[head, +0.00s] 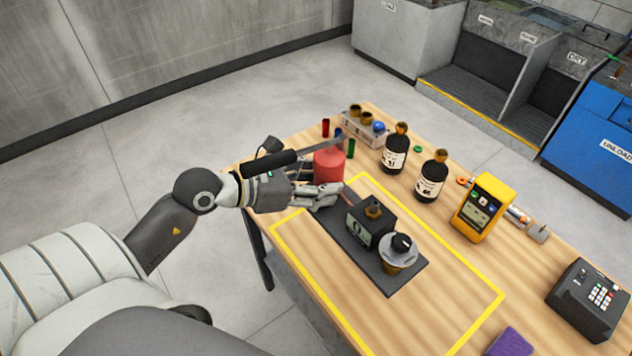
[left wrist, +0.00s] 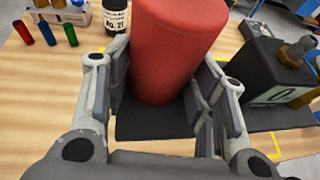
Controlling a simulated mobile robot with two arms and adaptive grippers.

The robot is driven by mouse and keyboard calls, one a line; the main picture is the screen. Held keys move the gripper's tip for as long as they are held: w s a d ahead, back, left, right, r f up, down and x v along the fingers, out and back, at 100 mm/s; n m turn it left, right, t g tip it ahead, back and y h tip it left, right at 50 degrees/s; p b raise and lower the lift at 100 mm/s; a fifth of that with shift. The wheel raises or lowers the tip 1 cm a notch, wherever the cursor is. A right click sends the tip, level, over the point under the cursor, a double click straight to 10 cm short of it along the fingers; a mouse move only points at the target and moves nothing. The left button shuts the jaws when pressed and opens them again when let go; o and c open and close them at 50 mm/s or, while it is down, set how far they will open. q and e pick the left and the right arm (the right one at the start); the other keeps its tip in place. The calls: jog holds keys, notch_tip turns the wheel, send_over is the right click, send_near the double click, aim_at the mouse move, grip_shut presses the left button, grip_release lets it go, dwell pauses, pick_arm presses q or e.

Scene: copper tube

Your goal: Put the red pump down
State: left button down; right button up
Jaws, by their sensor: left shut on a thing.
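The red pump (head: 328,168) shows as a red cylinder near the far left part of the table, at the far left edge of the dark plate. My left gripper (head: 316,182) is shut on it, with fingers on both sides. My right gripper is not in view.
The dark plate (head: 405,283) holds a black block (head: 370,222) and a grey-capped part (head: 399,252) inside a yellow outline. Small coloured cylinders, a rack (head: 362,128), two dark bottles (head: 430,181) and a yellow meter (head: 483,207) stand beyond.

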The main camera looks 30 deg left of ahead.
pick_arm(q)
jog(key=w+d+f+p, duration=0.3)
jog(key=w+f, duration=0.8)
jog(key=shift+w+d, duration=0.15)
jog(key=shift+d, duration=0.15)
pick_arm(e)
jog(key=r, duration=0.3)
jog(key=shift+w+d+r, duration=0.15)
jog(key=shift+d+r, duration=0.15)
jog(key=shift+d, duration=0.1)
pick_arm(q)
jog(key=shift+f+b, duration=0.35)
jog(key=shift+f, duration=0.35)
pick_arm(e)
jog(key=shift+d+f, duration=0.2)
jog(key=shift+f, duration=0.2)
pick_arm(q)
jog(key=c, duration=0.9)
grip_release()
jog(key=shift+f, duration=0.35)
jog(key=shift+o, duration=1.4)
jog(key=shift+s, duration=0.2)
jog(key=shift+r, duration=0.2)
